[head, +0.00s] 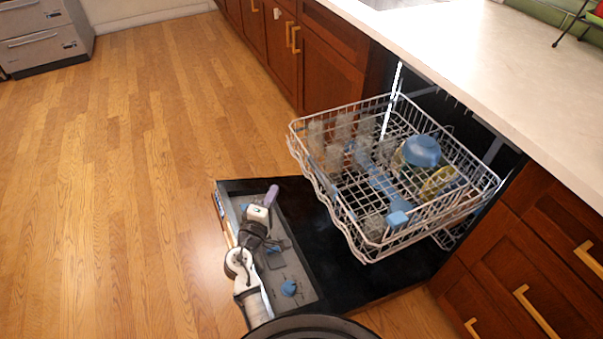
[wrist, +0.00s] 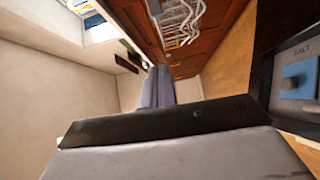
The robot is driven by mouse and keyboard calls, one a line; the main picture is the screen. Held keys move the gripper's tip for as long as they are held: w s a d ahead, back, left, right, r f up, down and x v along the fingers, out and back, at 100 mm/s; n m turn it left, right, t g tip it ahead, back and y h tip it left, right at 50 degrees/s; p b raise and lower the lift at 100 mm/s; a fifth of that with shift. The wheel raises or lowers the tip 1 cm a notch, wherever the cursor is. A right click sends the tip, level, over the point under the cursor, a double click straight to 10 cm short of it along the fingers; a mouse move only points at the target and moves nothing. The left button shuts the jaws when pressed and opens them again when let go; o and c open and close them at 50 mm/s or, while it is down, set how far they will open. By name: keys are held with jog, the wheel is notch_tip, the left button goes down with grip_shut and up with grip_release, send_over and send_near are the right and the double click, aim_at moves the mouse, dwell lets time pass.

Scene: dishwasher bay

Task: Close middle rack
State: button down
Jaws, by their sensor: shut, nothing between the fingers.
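The middle rack (head: 340,222), a white wire basket, is pulled far out of the dishwasher above the lowered door (head: 345,270). It holds a blue bowl (head: 421,152), a yellowish dish (head: 438,183), several clear glasses (head: 334,160) and a blue item (head: 397,218). My gripper (head: 271,195) is low over the outer left part of the door, apart from the rack and left of its front. Its purple-grey fingers (wrist: 157,86) are together and empty in the wrist view. White wires, apparently of the rack (wrist: 180,20), show at the top there.
The door's grey inner panel has a blue cap (head: 288,288), also seen at the right of the wrist view (wrist: 299,76). The countertop (head: 480,70) overhangs the bay. Wooden cabinets (head: 325,55) flank it. The wooden floor (head: 130,180) at left is clear.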

jog(key=w+d+p, duration=0.3)
jog(key=w+d, duration=0.4)
jog(key=w, duration=0.4)
jog(key=shift+w+f+h, duration=0.2)
jog(key=shift+f+h, duration=0.1)
jog(key=shift+f, duration=0.15)
jog(key=shift+d, duration=0.1)
